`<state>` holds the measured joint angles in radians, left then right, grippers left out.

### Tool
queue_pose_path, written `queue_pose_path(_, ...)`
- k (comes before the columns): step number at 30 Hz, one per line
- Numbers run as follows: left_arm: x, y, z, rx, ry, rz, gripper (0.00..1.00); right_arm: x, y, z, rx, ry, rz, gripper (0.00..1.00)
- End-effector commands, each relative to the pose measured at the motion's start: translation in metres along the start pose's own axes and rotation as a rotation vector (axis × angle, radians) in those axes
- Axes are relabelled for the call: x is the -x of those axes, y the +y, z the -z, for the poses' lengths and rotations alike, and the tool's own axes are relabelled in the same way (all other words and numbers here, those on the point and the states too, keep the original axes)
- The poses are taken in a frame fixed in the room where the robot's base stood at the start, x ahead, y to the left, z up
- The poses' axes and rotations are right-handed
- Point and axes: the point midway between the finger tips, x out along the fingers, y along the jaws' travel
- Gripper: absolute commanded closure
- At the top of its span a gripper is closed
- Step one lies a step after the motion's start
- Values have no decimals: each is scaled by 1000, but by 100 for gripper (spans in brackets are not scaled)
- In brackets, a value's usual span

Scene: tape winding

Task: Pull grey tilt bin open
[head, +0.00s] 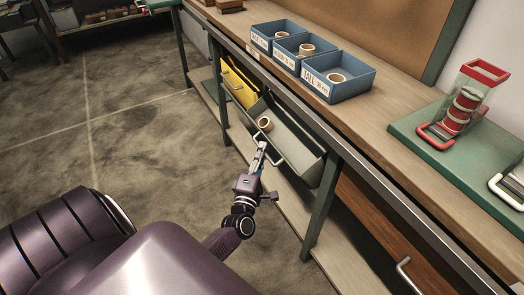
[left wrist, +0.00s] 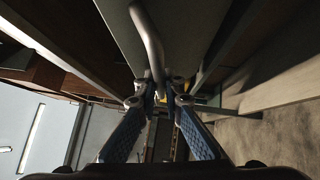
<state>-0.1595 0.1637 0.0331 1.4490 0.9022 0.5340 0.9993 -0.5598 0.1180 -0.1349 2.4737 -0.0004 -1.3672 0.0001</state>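The grey tilt bin (head: 294,138) hangs under the bench and is tilted outward, its top open. A tape roll (head: 265,124) shows inside it at the left. My left gripper (head: 261,153) is at the bin's front handle, its fingers close together. In the left wrist view the metal handle (left wrist: 149,40) runs down between the fingertips (left wrist: 159,92) of this gripper, and they appear shut on it. The exact contact is dark and small. My right gripper is not in view.
A yellow bin (head: 238,84) is left of the grey one. A green bench leg (head: 321,205) stands close to its right, before a brown drawer (head: 372,222). Blue trays (head: 345,92) with tape rolls stand on the bench top. The floor at left is clear.

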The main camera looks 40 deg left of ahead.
Motion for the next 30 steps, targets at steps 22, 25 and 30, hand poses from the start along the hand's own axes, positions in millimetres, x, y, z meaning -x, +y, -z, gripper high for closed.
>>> queue_pose_path(22,48,-2,-1,1,-3,6,75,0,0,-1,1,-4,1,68)
queue_pose_path(25,70,-2,-1,2,-3,7,75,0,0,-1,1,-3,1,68)
queue_pose_path(30,100,-2,-2,1,-3,6,75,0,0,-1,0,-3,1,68)
